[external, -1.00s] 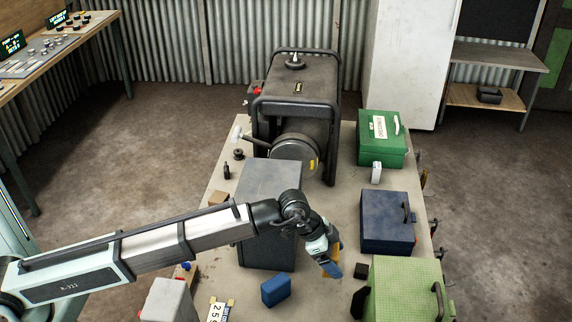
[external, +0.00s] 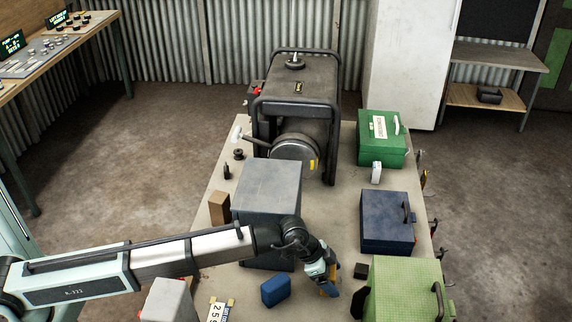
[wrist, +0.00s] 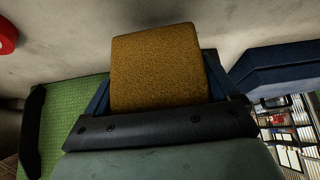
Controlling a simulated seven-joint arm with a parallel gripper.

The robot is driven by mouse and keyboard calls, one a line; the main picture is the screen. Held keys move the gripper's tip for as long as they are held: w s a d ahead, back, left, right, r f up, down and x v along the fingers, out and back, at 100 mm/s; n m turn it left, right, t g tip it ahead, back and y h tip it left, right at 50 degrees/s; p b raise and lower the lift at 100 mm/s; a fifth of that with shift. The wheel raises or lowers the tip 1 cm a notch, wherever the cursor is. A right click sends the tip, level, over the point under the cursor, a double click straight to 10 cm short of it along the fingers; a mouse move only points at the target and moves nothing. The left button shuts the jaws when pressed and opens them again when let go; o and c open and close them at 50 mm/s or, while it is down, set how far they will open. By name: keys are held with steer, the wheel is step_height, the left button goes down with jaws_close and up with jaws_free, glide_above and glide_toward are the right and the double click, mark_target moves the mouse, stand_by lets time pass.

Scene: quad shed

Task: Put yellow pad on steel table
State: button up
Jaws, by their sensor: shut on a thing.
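My gripper (external: 331,290) is low over the near part of the pale worktop (external: 318,308), between the blue block and the green case. It is shut on the yellow pad (wrist: 158,68), which fills the space between the blue fingers in the wrist view. In the external view only a small yellow-brown part of the pad (external: 323,288) shows beside the fingers. Whether the pad touches the worktop is unclear. A separate grey-topped table (external: 500,53) stands at the back right; I cannot tell which surface is the steel table.
A grey box (external: 268,190) stands under my forearm. A blue block (external: 276,291) lies left of my gripper. A small black block (external: 361,270), light green case (external: 400,290) and navy case (external: 386,222) are at right. A black machine (external: 297,90) stands at the worktop's far end.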

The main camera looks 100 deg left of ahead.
steer(key=shift+f, duration=1.3)
steer(key=shift+f, duration=0.1)
steer(key=o, duration=0.8)
steer(key=shift+c, duration=0.2)
steer(key=v, duration=0.7)
steer(key=shift+r, duration=0.3)
steer(key=shift+r, duration=0.1)
